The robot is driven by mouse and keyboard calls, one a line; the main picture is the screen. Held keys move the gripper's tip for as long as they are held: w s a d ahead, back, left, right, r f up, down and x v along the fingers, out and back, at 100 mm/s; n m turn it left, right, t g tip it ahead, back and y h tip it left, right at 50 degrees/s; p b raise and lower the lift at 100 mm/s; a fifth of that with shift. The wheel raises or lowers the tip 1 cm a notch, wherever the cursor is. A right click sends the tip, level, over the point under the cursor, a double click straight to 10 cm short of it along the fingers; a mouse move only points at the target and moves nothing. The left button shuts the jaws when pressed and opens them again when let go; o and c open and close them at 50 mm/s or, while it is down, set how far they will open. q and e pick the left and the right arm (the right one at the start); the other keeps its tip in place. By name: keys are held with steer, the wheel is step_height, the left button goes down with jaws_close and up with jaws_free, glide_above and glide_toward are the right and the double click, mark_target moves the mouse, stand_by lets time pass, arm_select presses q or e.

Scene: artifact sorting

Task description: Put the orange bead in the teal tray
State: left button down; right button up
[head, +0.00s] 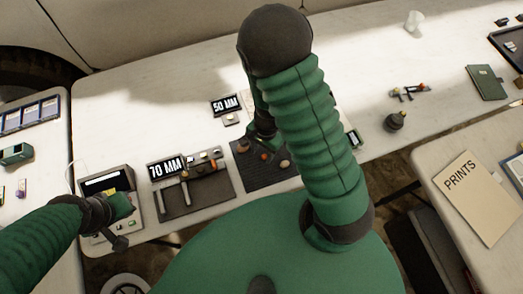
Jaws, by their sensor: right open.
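Several small round pieces lie on a dark mat (272,176) at the table's middle. One is orange-brown and may be the orange bead (263,156), but it is too small to be sure. A small teal-green open tray (15,154) on the left table looks like the teal tray. My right gripper (262,134) is open just above the far-left part of the mat, partly hidden by my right arm. My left gripper (118,222) is at the front left by a grey device, its fingers unclear.
A grey device with a screen (105,183) and a "70 MM" sign (166,168) above a grey tool board stand left of the mat. A "50 MM" sign (226,104) stands behind. A dark round pot (396,121) is at right. The table's far middle is clear.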

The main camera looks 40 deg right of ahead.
mark_target(266, 155)
step_height(266, 155, down, 3)
steer(key=shift+d+r+b, duration=0.15)
steer(key=shift+b, duration=0.2)
steer(key=shift+w+d, duration=0.15)
steer(key=shift+d, duration=0.7)
steer(key=shift+c, duration=2)
steer(key=shift+a, duration=0.2)
steer(key=shift+c, duration=1.1)
arm_select(q)
steer(key=shift+w+d+f, duration=0.1)
steer(key=shift+d+f, duration=0.3)
steer(key=shift+f, duration=0.1)
arm_select(e)
steer(key=shift+a, duration=0.4)
jaws_close()
